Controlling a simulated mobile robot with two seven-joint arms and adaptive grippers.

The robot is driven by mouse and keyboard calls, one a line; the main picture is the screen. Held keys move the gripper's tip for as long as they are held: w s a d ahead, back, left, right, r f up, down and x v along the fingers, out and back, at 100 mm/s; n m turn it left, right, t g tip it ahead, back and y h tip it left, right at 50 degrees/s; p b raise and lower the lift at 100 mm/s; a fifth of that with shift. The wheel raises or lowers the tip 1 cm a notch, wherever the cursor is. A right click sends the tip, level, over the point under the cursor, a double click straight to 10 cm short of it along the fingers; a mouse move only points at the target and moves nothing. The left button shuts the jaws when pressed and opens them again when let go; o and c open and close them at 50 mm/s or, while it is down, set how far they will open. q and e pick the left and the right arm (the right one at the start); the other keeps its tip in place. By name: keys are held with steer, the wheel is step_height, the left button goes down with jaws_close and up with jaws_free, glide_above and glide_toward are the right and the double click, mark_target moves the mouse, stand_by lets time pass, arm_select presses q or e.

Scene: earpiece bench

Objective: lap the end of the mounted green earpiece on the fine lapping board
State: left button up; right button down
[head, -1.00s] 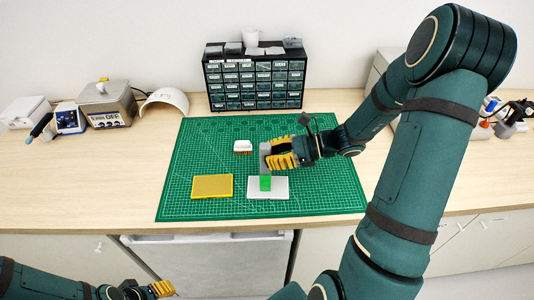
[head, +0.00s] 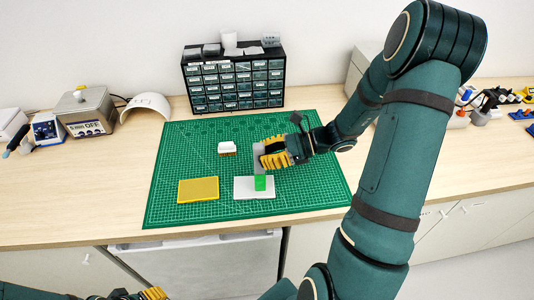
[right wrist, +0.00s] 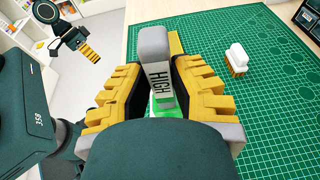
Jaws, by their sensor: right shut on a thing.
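My right gripper (head: 273,153) is shut on a grey upright holder (head: 258,158); in the right wrist view the holder (right wrist: 157,70) carries the word HIGH. The green earpiece (head: 260,183) shows at the holder's lower end, over the right half of a whitish flat board (head: 242,189). It looks to be at the board's surface, but I cannot tell whether its end touches. Part of the green (right wrist: 165,112) shows between the fingers in the wrist view. My left gripper (head: 153,293) is at the bottom edge, away from the bench; its finger gap is unclear.
A yellow board (head: 198,189) lies left of the whitish board on the green cutting mat (head: 165,208). A white-topped brush (head: 227,148) stands behind them. A drawer cabinet (head: 233,80) stands at the back. The mat's right side is partly under my right arm.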

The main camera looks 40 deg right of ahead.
steer(key=shift+w+a, duration=0.55)
steer(key=shift+a, duration=0.25)
steer(key=shift+w+a, duration=0.7)
steer(key=shift+a, duration=0.3)
step_height(320, 180, up, 8)
steer(key=p, duration=0.6)
